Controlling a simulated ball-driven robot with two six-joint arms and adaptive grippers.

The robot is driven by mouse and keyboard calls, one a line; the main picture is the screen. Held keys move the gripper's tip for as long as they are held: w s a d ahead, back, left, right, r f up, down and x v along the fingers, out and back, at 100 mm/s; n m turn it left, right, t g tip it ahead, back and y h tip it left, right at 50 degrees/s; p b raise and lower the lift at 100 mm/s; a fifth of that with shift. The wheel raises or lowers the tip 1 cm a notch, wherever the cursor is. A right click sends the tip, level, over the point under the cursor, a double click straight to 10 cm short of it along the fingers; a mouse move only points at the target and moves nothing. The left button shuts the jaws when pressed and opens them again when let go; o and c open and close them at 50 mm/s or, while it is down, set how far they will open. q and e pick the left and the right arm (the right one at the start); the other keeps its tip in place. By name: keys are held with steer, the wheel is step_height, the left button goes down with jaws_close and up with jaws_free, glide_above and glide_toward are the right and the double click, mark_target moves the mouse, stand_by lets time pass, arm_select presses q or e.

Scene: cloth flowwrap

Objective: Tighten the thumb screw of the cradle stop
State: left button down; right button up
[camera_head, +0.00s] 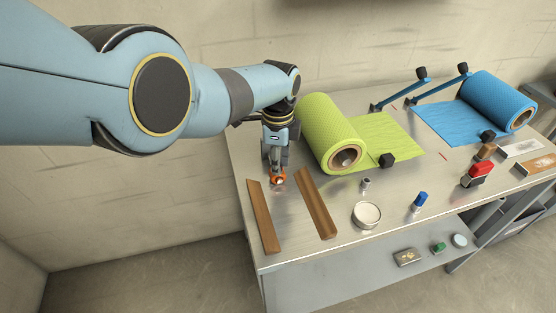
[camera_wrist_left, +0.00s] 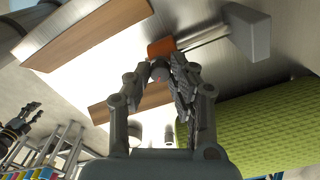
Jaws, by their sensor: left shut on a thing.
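My left gripper (camera_head: 278,180) reaches down to the bench at the back end of the two wooden cradle rails. An orange part of the cradle stop (camera_head: 280,175) shows at its fingertips. In the left wrist view the orange part (camera_wrist_left: 161,47) sits on a metal rod that runs to a grey block (camera_wrist_left: 246,32). My left fingertips (camera_wrist_left: 165,70) are shut around a small dark knob, seemingly the thumb screw (camera_wrist_left: 159,70), beside the orange part. The fingers largely hide it. A dark gripper, probably my right one (camera_wrist_left: 25,120), shows at the left edge there; its jaw state is unclear.
Wooden rails (camera_head: 262,217) (camera_head: 317,203) lie in front. A green roll (camera_head: 325,125) stands close right of the gripper; a blue roll (camera_head: 497,98) is farther right. A round tin (camera_head: 366,215), blue-topped item (camera_head: 420,201) and red-handled tool (camera_head: 480,170) stand near the front edge.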

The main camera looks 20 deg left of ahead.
arm_select(q)
steer(key=shift+m, duration=0.8)
steer(key=shift+w, duration=0.1)
steer(key=c, duration=1.2)
jaws_free()
steer(key=shift+r, duration=0.1)
steer(key=shift+r, duration=0.5)
step_height(320, 180, up, 11)
steer(key=shift+f, duration=0.1)
